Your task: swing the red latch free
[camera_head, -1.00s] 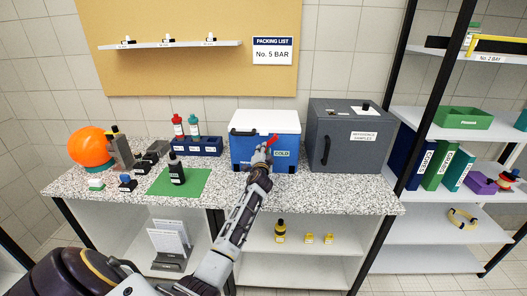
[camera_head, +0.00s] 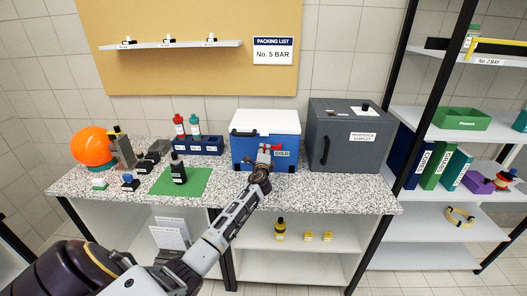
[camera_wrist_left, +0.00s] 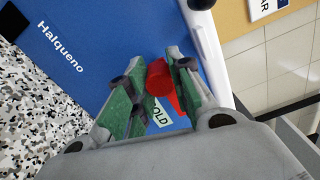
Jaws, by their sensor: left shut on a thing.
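The red latch (camera_head: 274,148) is on the front of a blue cooler box (camera_head: 246,152) with a white lid, beside its "COLD" label. In the left wrist view the latch (camera_wrist_left: 160,78) shows as a red knob with a red arm, between the green-padded fingers. My left gripper (camera_head: 265,150) is shut on the latch at the cooler's front. In the left wrist view the gripper (camera_wrist_left: 157,82) has a finger on either side of the red knob. The fingers partly hide the "COLD" label. My right gripper is in neither view.
A dark grey cabinet (camera_head: 349,148) stands right of the cooler. A blue rack (camera_head: 200,146) with red and teal bottles stands to the left. A black bottle (camera_head: 178,172) stands on a green mat (camera_head: 199,183). The speckled counter (camera_head: 330,194) is clear in front of the cabinet.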

